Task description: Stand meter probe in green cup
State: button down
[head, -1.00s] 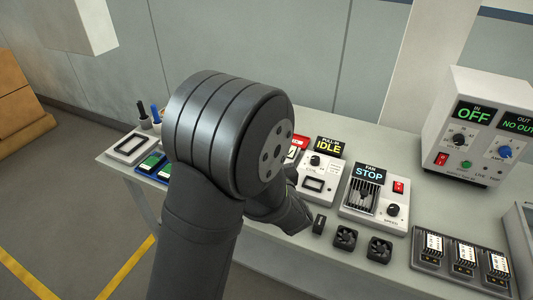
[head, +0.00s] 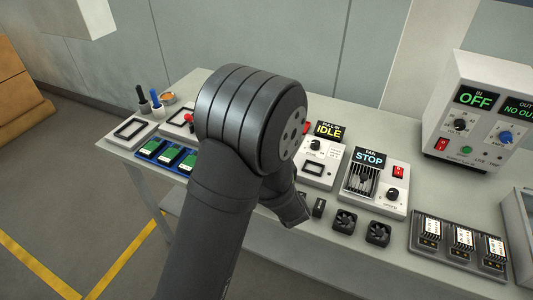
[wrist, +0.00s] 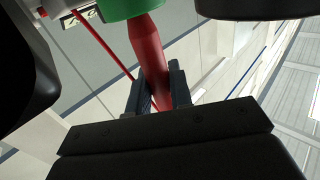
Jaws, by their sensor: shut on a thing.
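A red meter probe (wrist: 150,50) is between the two fingers of my gripper (wrist: 160,92) in the wrist view, and the gripper is shut on it. A thin red lead (wrist: 100,52) runs beside the probe. The green cup (wrist: 128,8) shows at the top edge of the wrist view, cut off by the frame. The far end of the probe meets the cup's edge in the picture; I cannot tell whether it is inside. In the head view my arm hides the probe and the cup, and only part of my gripper (head: 290,207) shows.
A black-handled tool (head: 143,101) and a blue-handled tool (head: 154,97) stand at the table's left end, near a small round dish (head: 170,98). Green boards (head: 168,155) lie in front. The fan unit (head: 375,187), loose fans (head: 345,221) and a power supply (head: 480,110) are to the right.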

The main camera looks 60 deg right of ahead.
jog(key=c, duration=1.2)
grip_release()
jog(key=v, duration=1.7)
jog(key=shift+a, duration=0.15)
jog(key=shift+s, duration=0.15)
jog(key=x, duration=1.7)
jog(key=shift+w+d, duration=0.2)
jog(key=shift+r, duration=0.2)
